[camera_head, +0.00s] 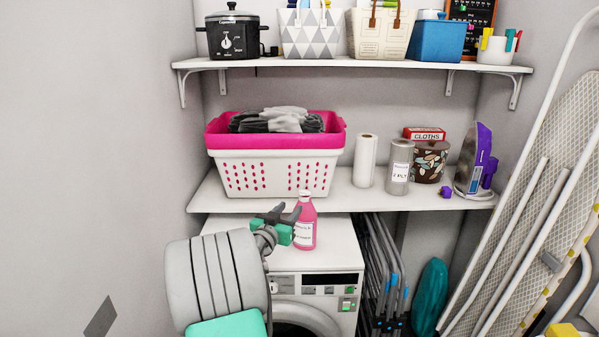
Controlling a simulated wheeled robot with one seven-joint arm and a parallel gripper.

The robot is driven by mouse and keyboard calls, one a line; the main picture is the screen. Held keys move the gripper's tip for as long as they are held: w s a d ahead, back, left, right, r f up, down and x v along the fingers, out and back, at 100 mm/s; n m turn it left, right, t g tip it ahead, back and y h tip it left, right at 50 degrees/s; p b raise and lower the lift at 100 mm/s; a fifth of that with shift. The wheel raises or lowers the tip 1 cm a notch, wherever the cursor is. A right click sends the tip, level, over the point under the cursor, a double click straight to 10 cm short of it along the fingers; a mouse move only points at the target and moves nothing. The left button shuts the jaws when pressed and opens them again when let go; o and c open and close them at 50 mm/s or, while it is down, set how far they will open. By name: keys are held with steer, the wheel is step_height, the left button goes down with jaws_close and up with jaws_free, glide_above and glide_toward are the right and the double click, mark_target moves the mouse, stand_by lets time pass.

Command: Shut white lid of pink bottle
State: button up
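The pink bottle (307,232) stands upright on top of the white washer-like machine, near its middle. It has a white label on its front. Its white lid (304,193) shows at the top of the neck; it is too small to tell how far it is open. My gripper (283,214), dark with teal parts, is just left of the bottle, at about the height of the bottle's upper body and below the lid. It overlaps or nearly meets the bottle's left edge in the picture; contact cannot be told. Its finger gap is not clear.
The machine (330,258) has free top around the bottle. A shelf (350,200) above and behind holds a pink-and-white basket (280,172), paper rolls (365,160) and an iron (474,160). Folded chairs (385,270) and an ironing board (540,180) stand at right.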

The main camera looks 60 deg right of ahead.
mark_target(301, 195)
steer(key=d+p, duration=0.1)
steer(key=d, duration=0.3)
steer(key=d+p, duration=0.1)
steer(key=d, duration=0.3)
steer(key=shift+w, duration=0.2)
steer(key=shift+a, duration=0.1)
steer(key=shift+c, duration=0.6)
jaws_close()
